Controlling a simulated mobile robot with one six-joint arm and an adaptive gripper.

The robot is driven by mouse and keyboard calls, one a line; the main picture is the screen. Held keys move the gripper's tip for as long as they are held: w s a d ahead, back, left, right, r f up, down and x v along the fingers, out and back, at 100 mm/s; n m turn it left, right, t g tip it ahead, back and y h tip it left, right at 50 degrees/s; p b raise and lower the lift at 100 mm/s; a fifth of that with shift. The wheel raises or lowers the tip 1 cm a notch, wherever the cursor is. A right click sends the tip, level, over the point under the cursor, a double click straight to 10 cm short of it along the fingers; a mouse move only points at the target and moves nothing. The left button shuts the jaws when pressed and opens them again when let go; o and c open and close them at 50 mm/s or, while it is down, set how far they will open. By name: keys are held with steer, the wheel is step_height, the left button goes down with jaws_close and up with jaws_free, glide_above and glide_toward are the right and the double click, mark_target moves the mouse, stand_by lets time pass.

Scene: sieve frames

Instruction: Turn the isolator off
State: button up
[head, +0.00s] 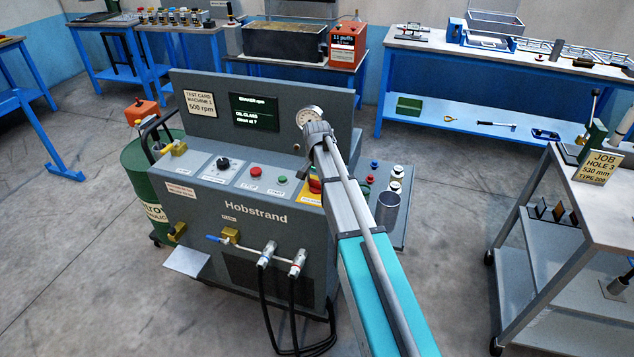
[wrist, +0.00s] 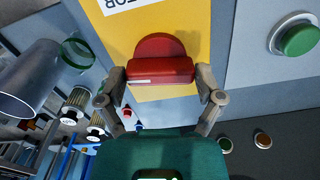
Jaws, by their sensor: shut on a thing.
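The isolator is a red rotary handle (wrist: 160,70) on a yellow plate (wrist: 212,42), with part of an upside-down label showing at the top of the wrist view. In the head view the red handle (head: 315,186) and the yellow plate (head: 309,198) show at the right of the grey Hobstrand machine's sloped panel, partly hidden by my arm. My gripper (wrist: 161,80) has one finger at each end of the red handle's bar and is shut on it. The bar lies across the wrist picture. My fingers are hidden in the head view.
A green button (wrist: 299,40) sits beside the plate. The panel also has a red button (head: 255,171), a black knob (head: 223,163) and a gauge (head: 309,116). A grey cup (head: 387,211) stands close to my arm. A trolley (head: 588,205) stands at the right.

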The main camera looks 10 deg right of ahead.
steer(key=shift+n, duration=1)
steer(key=o, duration=0.9)
steer(key=shift+c, duration=0.2)
steer(key=shift+m, duration=0.3)
